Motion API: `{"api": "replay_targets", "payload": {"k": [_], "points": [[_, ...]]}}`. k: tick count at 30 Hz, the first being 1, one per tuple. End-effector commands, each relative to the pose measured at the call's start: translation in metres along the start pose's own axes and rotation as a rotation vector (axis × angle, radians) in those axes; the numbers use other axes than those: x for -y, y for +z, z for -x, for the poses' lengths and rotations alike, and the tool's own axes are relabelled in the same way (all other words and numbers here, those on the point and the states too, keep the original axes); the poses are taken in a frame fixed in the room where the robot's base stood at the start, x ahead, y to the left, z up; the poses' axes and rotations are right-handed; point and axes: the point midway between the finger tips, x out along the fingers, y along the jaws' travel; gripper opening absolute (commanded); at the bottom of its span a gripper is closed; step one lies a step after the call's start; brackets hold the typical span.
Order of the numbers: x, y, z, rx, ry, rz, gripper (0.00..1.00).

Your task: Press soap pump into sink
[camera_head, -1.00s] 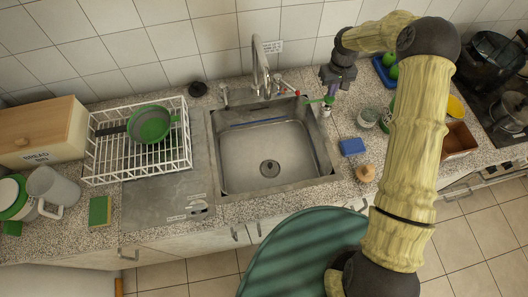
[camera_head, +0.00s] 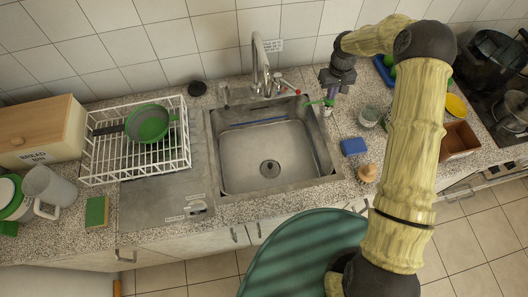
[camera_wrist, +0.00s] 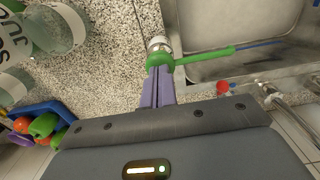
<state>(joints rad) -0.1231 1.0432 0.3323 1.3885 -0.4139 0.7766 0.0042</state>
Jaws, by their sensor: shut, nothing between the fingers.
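The soap pump has a green head and spout (camera_head: 316,103) on a pale bottle at the right rim of the sink (camera_head: 216,150). In the wrist view the green pump head (camera_wrist: 160,60) sits on the bottle top, and its spout reaches over the sink basin (camera_wrist: 240,62). My gripper (camera_head: 332,94) is above the pump, its purple fingers shut together with nothing between them. In the wrist view the fingertips (camera_wrist: 158,72) meet the pump head and appear to touch it. The lower bottle is mostly hidden.
A faucet (camera_head: 262,65) with a red-tipped lever stands behind the sink. A glass jar (camera_head: 368,117), blue sponge (camera_head: 353,146) and wooden-handled brush (camera_head: 367,172) are to the right. A dish rack (camera_head: 183,165) is to the left.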

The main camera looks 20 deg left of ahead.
Motion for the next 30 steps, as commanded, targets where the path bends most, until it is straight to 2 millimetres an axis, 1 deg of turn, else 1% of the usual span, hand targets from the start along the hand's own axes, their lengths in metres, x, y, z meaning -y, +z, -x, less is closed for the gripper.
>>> {"api": "replay_targets", "payload": {"k": [1,5,21,30], "points": [[0.000,0.001,-0.002,0.004,-0.001,0.000,0.00],[0.000,0.001,0.001,0.004,-0.001,0.000,0.00],[0.000,0.001,0.028,0.003,-0.001,0.000,0.00],[0.000,0.001,0.028,0.003,-0.001,0.000,0.00]]}}
